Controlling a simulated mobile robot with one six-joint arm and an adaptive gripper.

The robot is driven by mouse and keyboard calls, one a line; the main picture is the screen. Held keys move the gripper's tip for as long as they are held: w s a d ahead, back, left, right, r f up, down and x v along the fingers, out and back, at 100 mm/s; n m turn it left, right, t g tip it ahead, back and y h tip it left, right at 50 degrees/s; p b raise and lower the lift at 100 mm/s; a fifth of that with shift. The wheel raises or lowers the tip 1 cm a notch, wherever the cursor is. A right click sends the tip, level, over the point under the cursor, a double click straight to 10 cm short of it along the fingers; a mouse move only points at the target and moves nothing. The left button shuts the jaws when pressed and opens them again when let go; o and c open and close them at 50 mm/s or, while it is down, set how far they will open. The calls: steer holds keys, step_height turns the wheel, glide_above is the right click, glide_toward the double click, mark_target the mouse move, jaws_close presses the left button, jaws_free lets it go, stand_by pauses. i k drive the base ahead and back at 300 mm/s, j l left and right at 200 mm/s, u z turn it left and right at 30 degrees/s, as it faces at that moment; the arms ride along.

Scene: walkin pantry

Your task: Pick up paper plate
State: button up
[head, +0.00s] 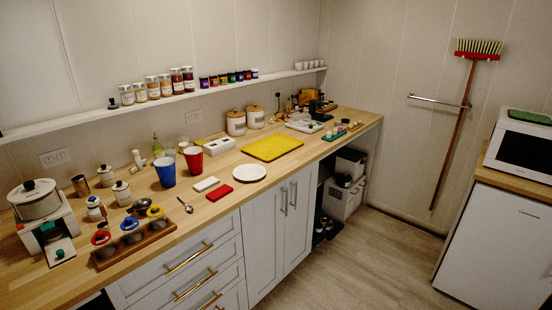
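A round white paper plate (249,173) lies flat on the wooden counter, close to its front edge. A red block-like item (219,192) lies just to its left, and a yellow tray (272,148) lies behind it and to the right. Nothing covers the plate. My gripper is not in view.
A white flat item (206,184), a blue cup (165,171) and a red cup (193,158) stand left of the plate. A spoon (186,205) lies near the front edge. Cabinets with long handles (284,199) are below. The floor (375,262) is clear.

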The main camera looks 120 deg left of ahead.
mark_target(250, 171)
steer(key=u, duration=4.4)
